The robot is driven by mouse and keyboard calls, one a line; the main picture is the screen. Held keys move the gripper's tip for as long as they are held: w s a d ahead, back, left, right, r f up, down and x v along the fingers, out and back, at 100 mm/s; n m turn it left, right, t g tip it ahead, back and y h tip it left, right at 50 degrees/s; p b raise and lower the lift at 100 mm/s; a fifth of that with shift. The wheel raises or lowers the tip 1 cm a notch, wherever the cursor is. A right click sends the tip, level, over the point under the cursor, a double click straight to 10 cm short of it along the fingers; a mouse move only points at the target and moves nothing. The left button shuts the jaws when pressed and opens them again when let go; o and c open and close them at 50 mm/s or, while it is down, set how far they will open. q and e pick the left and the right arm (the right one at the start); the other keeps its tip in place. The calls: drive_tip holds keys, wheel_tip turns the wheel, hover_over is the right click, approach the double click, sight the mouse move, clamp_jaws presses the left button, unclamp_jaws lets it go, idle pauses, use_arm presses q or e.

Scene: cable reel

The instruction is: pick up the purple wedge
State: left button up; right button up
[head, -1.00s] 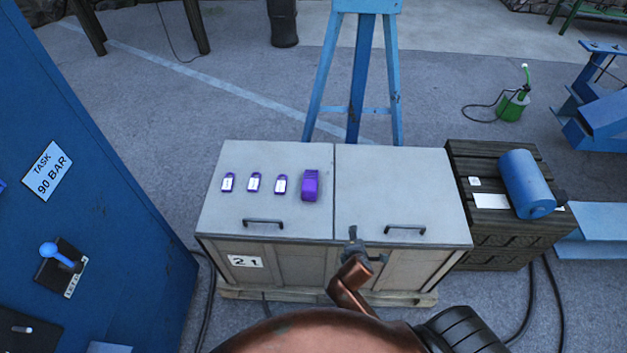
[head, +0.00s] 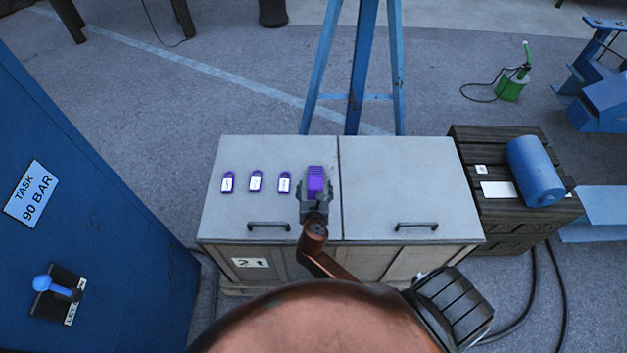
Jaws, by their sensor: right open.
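The purple wedge (head: 316,178) lies on the left lid of the pale cabinet (head: 270,211), near the seam between the two lids. It is the largest of the purple things there. My right gripper (head: 315,194) is open at the near end of the wedge, with its fingers apart to the left and right of that end. The gripper hides the wedge's near part. I cannot tell whether the fingers touch it. My left gripper is not in view.
Three purple padlock-like tags with white labels (head: 256,181) lie in a row left of the wedge. Two dark handles (head: 416,226) sit on the lids' front edge. The right lid is bare. A blue cylinder (head: 535,171) rests on a dark crate (head: 489,228) at right.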

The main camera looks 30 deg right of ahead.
sight(315, 176)
drive_tip(key=shift+x, duration=1.05)
drive_tip(key=b+x, duration=0.1)
drive_tip(key=x, duration=0.3)
drive_tip(key=shift+w+d+f, duration=0.25)
drive_tip(key=shift+w+d, duration=0.1)
drive_tip(key=shift+w, duration=0.05)
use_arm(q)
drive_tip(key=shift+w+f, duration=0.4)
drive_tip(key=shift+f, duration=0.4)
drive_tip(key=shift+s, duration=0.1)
use_arm(e)
drive_tip(key=c, duration=0.5)
drive_tip(key=shift+a, duration=0.1)
clamp_jaws()
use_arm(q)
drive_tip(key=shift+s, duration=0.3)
